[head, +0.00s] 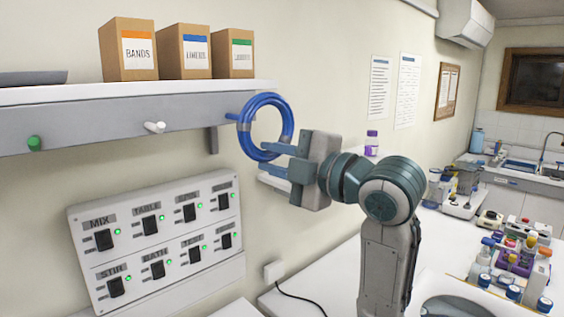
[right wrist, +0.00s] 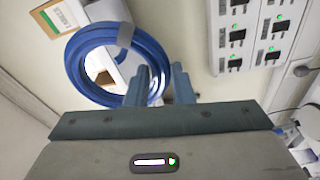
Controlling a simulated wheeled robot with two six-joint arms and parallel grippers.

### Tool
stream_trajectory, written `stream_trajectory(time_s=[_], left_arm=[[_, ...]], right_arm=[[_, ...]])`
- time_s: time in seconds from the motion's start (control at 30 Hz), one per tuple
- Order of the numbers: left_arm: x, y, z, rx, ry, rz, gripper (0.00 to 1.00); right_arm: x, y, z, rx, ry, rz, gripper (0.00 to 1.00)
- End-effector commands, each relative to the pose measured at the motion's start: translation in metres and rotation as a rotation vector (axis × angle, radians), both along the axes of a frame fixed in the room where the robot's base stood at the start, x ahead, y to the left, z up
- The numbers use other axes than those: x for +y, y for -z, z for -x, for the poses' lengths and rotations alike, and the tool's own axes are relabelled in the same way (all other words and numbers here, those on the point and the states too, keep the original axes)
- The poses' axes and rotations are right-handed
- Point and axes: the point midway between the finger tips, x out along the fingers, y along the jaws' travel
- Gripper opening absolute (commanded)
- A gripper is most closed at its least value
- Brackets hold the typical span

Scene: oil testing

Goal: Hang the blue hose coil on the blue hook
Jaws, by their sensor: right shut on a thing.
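The blue hose coil (head: 248,112) is an upright ring with a grey band, in front of the right end of the shelf's front rail. My right gripper (head: 268,158) is shut on its lower right rim. The coil also shows in the right wrist view (right wrist: 78,66), with its rim at the fingers (right wrist: 160,84). The blue hook (head: 231,117) is a short peg on the rail, just left of the coil's left rim. The coil hides its tip, so I cannot tell whether the peg passes into the ring. My left gripper is out of view.
A green peg (head: 34,143) and a white peg (head: 154,127) are empty on the same rail (head: 90,128). Several cardboard boxes (head: 184,52) stand on the shelf above. A switch panel (head: 158,240) is on the wall below. A bench with bottles (head: 506,262) is at right.

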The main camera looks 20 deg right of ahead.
Motion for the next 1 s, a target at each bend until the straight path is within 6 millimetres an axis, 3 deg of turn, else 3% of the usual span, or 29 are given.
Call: stream_trajectory(time_s=[0.13,1.0], left_arm=[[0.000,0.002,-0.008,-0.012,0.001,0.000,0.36],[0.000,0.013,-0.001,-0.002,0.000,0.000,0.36]], right_arm=[[0.004,0.001,-0.008,0.000,-0.003,-0.002,0.00],[0.021,0.010,-0.055,0.001,-0.001,0.000,0.00]])
